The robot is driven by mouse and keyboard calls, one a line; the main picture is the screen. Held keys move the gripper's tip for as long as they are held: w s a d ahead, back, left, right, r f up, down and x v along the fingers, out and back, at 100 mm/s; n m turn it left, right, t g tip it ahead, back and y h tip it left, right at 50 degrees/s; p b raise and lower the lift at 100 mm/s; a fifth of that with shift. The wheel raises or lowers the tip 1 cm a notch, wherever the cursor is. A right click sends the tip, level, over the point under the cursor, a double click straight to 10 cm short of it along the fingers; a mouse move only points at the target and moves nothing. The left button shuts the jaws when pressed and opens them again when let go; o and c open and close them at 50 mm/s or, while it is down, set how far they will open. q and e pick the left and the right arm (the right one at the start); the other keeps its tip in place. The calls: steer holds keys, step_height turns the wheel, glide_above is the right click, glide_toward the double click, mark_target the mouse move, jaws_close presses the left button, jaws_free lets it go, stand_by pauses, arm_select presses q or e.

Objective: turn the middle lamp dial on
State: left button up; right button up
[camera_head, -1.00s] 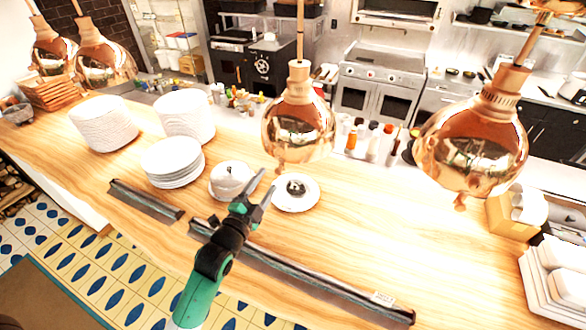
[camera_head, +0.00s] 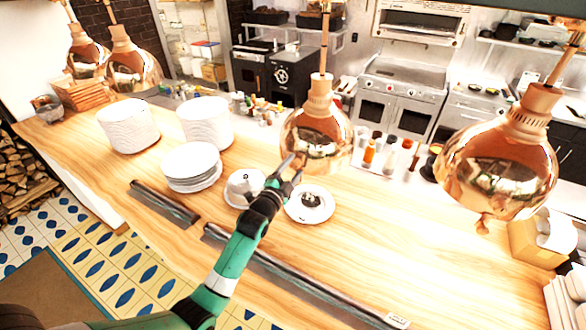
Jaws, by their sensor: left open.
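The middle copper lamp (camera_head: 318,138) hangs over the wooden counter at picture centre. Its dial, at the lower front of the shade, cannot be made out clearly behind my gripper's fingers. My left gripper (camera_head: 293,166) is open, with its fingertips at the lower left of that lamp's shade. I cannot tell whether the fingers touch the lamp or dial. The right copper lamp (camera_head: 500,165) shows a small dial (camera_head: 483,223) at its lower edge. Another copper lamp (camera_head: 134,68) hangs at the far left beside one more. My right gripper is not in view.
Below the gripper are a white cup (camera_head: 241,187) and a plate with dark food (camera_head: 309,205). Plate stacks (camera_head: 128,127) stand on the left of the counter (camera_head: 420,250). Sauce bottles (camera_head: 369,154) stand behind the middle lamp. Metal rails (camera_head: 300,275) run along the front edge.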

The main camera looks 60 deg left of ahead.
arm_select(q)
jaws_close()
stand_by(0.3)
steer(key=shift+n, duration=0.5)
steer(key=n, duration=0.3)
steer(key=shift+n, duration=0.3)
steer(key=n, duration=0.4)
steer(key=shift+h+b, duration=0.3)
steer(key=n, duration=0.4)
steer(key=shift+r+n, duration=0.1)
steer(key=shift+n, duration=0.2)
steer(key=n, duration=0.4)
steer(key=shift+h, duration=0.3)
